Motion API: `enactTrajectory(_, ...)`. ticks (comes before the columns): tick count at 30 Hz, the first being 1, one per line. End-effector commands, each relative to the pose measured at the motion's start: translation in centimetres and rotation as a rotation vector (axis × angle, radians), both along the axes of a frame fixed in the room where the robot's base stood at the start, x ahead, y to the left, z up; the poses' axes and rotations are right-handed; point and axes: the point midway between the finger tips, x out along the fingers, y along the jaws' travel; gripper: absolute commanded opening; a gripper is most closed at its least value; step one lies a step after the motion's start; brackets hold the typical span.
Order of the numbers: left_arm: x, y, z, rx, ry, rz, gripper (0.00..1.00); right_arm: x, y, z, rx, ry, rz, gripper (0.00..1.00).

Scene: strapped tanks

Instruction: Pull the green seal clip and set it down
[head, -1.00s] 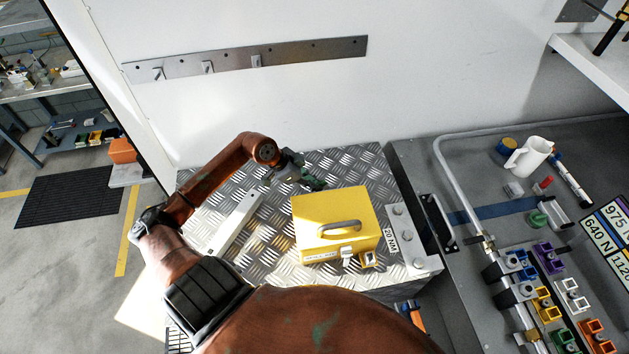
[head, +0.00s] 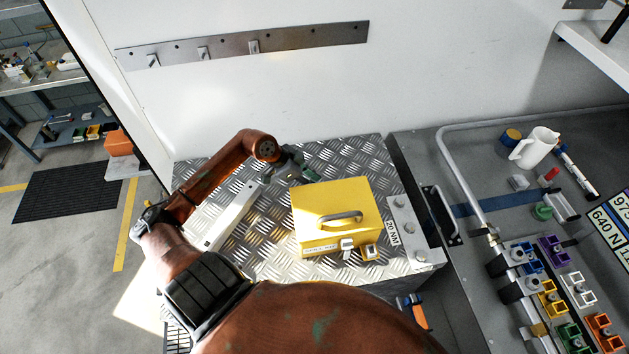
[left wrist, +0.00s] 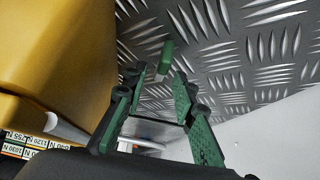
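My left gripper (head: 304,174) is low over the diamond-plate top behind the yellow box (head: 334,207). In the left wrist view its two green-padded fingers (left wrist: 160,84) stand apart, with a clear gap between them. A small green piece with a pale end, which looks like the green seal clip (left wrist: 166,56), shows just beyond the fingertips against the plate. The fingers do not visibly press on it; I cannot tell whether it lies flat on the plate. In the head view the clip is too small to make out near the gripper. My right gripper is not in view.
The yellow box has a handle on top and clasps at its front. A pale bar (head: 232,212) lies left of it, and a grey block marked 20 NM (head: 406,228) stands right. Free diamond plate (head: 345,155) lies behind the box. A grey bench with coloured blocks is further right.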

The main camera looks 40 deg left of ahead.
Motion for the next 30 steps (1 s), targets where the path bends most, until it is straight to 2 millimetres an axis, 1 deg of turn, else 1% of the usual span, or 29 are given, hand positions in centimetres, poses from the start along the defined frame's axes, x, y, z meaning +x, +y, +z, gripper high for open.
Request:
enactTrajectory(8, 0.0, 0.0, 0.0, 0.001, 0.001, 0.000, 0.29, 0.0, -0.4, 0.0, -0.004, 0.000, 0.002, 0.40)
enactTrajectory(11, -0.2, 0.2, 0.4, 0.001, 0.000, 0.001, 0.29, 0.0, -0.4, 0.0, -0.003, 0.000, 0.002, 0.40)
enactTrajectory(13, -0.5, 0.6, 1.0, 0.004, 0.000, 0.001, 0.29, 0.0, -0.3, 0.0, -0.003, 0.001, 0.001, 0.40)
enactTrajectory(17, -1.7, 1.4, 2.8, 0.005, 0.002, 0.000, 0.29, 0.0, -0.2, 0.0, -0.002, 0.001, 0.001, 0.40)
enactTrajectory(24, -4.0, 3.2, 6.8, 0.003, 0.003, 0.001, 0.29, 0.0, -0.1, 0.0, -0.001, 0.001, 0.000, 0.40)
enactTrajectory(30, -5.2, 4.2, 9.0, 0.001, 0.001, 0.001, 0.29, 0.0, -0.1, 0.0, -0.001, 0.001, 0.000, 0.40)
